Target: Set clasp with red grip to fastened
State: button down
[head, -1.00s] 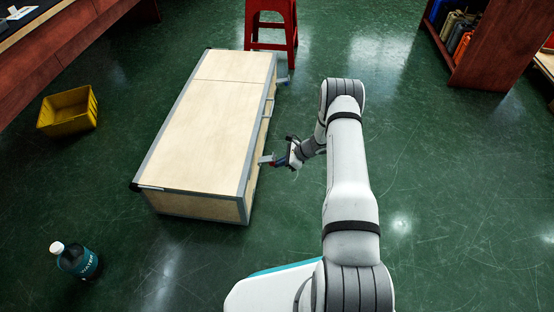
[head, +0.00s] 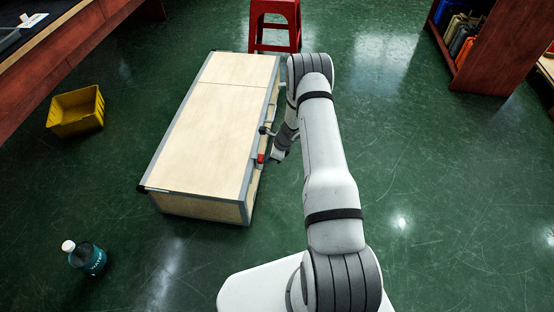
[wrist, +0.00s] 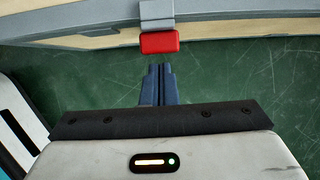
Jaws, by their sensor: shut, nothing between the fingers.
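The clasp with the red grip (head: 261,158) is on the long right side of the wooden case (head: 208,135), towards its near end. In the wrist view its red grip (wrist: 160,43) hangs from a grey plate at the case's metal edging. In the head view it sits close against the case side; whether it is fully latched I cannot tell. My gripper (head: 275,157) is just right of the clasp. In the wrist view the blue fingers (wrist: 159,72) are shut and empty, pointing at the red grip with a small gap.
A red stool (head: 275,25) stands behind the case. A yellow bin (head: 76,111) and a bottle (head: 87,258) are on the floor to the left. A shelf (head: 495,50) stands at the far right. The green floor right of my arm is clear.

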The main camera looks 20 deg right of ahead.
jog(key=shift+w+a+r, duration=0.25)
jog(key=shift+w+a, duration=0.05)
jog(key=shift+a, duration=0.25)
jog(key=shift+w+a+r, duration=0.2)
jog(key=shift+w+a, duration=0.05)
jog(key=shift+a, duration=0.25)
jog(key=shift+w+a+r, duration=0.2)
jog(key=shift+w, duration=0.05)
jog(key=shift+s+d, duration=0.2)
jog(key=shift+d, duration=0.2)
jog(key=p, duration=0.3)
send_near(260, 157)
jog(key=shift+a+r, duration=0.6)
jog(key=shift+r, duration=0.2)
